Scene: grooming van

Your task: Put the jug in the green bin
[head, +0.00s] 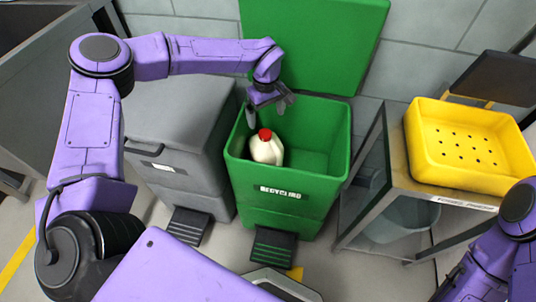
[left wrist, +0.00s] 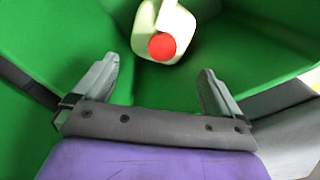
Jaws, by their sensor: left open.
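The jug (head: 266,149) is white with a red cap and sits inside the green bin (head: 288,211), near its left side, cap up. The bin's lid is raised and its front reads RECYCLING. My left gripper (head: 267,113) is open and empty above the bin's left part, just over the jug. In the left wrist view the jug (left wrist: 165,22) shows beyond the open fingers (left wrist: 158,90), apart from them, with green walls around it. My right arm shows at the lower right edge of the head view, but its gripper is not visible.
A grey closed bin (head: 185,130) stands left of the green one. A yellow perforated tray (head: 432,165) rests on a metal stand at the right, with a grey bucket (head: 397,222) below. Pedals (head: 272,249) stick out at the bins' feet. The green bin's right half looks empty.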

